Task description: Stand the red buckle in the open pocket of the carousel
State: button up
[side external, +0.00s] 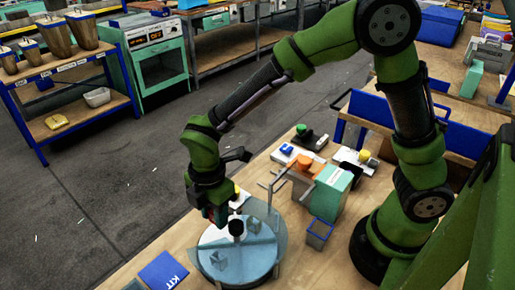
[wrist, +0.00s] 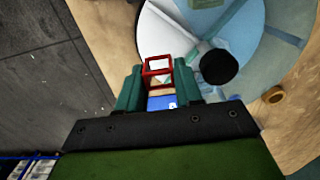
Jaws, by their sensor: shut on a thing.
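The red buckle (wrist: 146,67), an open rectangular frame, is between the teal fingers of my gripper (wrist: 157,84) in the wrist view. My gripper is shut on it. In the side view my gripper (side external: 213,212) is at the left rim of the carousel (side external: 240,272), and only a speck of red shows there. The carousel is a round pale disc with a black centre knob (side external: 236,227) and a clear bluish cover over part of it. In the wrist view the carousel (wrist: 215,18) shows dividers and a pale section beside the buckle. I cannot tell whether the buckle touches the disc.
A blue KIT mat (side external: 163,271) lies left of the carousel. A small blue-rimmed bin (side external: 319,232) and a teal-and-white box (side external: 331,190) stand to its right. An orange-topped device (side external: 302,165) stands behind.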

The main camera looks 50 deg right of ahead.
jog(key=shift+f, duration=2)
jog(key=shift+f, duration=0.1)
jog(key=o, duration=0.7)
